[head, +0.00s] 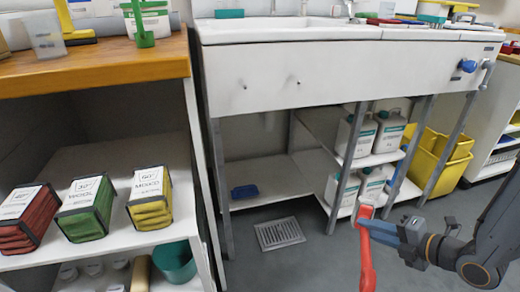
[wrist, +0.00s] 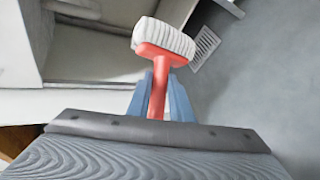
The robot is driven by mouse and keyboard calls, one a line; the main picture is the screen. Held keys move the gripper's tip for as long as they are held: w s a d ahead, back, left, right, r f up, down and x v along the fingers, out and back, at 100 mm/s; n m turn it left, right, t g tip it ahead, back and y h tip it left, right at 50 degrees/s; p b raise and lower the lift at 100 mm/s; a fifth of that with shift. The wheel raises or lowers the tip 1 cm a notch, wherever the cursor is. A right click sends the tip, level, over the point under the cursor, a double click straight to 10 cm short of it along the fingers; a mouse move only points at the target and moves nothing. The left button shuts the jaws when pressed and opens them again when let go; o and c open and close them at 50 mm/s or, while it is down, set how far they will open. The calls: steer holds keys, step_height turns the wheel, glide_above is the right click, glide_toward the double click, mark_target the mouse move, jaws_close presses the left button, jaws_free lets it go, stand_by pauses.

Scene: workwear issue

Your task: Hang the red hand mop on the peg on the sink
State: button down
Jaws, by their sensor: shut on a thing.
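My gripper (head: 384,230) is shut on the handle of the red hand mop (head: 367,262), to the right in the head view. The mop's white and red head is up and the red handle hangs below the jaws. In the wrist view the mop's white ribbed head (wrist: 164,37) stands beyond the blue fingers (wrist: 158,98). The sink (head: 300,65) has a white front panel with two small dark pegs, a left peg (head: 244,87) and a right peg (head: 298,83). The mop is apart from both, lower and to the right.
A blue knob (head: 467,66) sticks out at the sink's right end. Grey legs and a lower shelf with white canisters (head: 388,130) stand below it. Yellow bins (head: 440,160) are at the right. A shelf unit (head: 110,75) with folded cloths stands left. Floor around the drain grate (head: 279,233) is clear.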

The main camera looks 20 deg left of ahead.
steer(key=s+a+r+m+g+p, duration=0.1)
steer(key=a+r+m+p, duration=0.5)
steer(key=a+p, duration=0.4)
steer(key=a+r+m+p, duration=0.5)
steer(key=a+m+p, duration=0.1)
steer(key=a+p, duration=0.45)
steer(key=s+a+r+m+g+p, duration=0.1)
steer(key=a+r+m+p, duration=0.5)
steer(key=a+p, duration=0.4)
steer(key=w+a+f+b, duration=0.1)
steer(key=w+a+b, duration=0.4)
steer(key=w, duration=0.3)
steer(key=shift+w+a+f+h+b, duration=0.15)
steer(key=shift+a+f+h+b, duration=0.15)
steer(key=shift+a+b, duration=0.1)
steer(key=c, duration=1.5)
jaws_free()
steer(key=shift+d, duration=0.1)
